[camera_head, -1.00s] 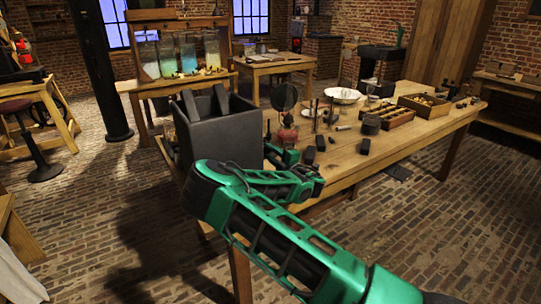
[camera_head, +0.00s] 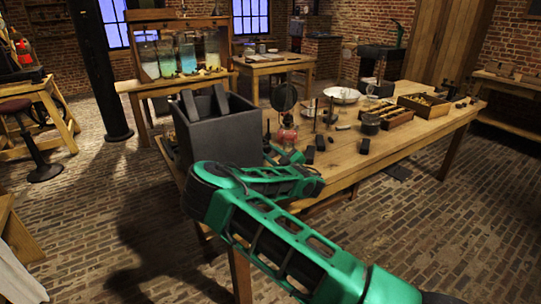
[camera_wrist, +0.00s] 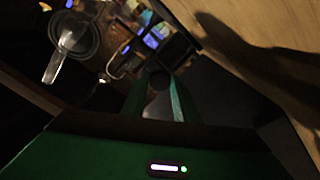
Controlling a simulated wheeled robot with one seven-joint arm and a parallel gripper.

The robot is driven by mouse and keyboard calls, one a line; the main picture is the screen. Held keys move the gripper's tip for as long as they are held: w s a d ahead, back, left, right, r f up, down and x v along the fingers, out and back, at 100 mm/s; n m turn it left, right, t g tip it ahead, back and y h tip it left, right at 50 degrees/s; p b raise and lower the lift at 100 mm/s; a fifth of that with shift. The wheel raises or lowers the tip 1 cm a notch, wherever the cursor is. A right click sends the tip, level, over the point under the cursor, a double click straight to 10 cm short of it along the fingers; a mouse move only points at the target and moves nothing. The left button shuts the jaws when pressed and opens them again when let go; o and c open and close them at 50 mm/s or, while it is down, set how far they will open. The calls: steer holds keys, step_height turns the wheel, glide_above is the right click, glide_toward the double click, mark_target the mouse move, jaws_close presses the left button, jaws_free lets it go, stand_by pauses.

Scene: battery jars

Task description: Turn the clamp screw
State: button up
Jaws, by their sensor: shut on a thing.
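In the wrist view my gripper (camera_wrist: 158,95) shows as two green fingers, shut on a small dark round piece (camera_wrist: 158,80), probably the head of the clamp screw. The picture is too dark to be sure which part it is. In the head view my green arm reaches to the near left end of the long workbench (camera_head: 400,145), beside a dark open box (camera_head: 222,137). My arm hides most of the gripper there, and the clamp screw cannot be made out.
A red-based glass piece (camera_head: 287,133), thin upright stands and a white bowl (camera_head: 342,95) are close beyond my arm. Wooden trays (camera_head: 390,114) with small parts lie farther right. Glass jars (camera_head: 187,53) stand in a wooden rack behind. The brick floor is open on the right.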

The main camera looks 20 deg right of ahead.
steer(key=shift+d+f+m, duration=0.15)
steer(key=shift+f+m, duration=0.1)
steer(key=shift+m, duration=0.15)
steer(key=o, duration=1.1)
steer(key=shift+c, duration=0.2)
steer(key=shift+r, duration=0.1)
steer(key=shift+s, duration=0.15)
steer(key=v, duration=1)
steer(key=shift+s, duration=0.25)
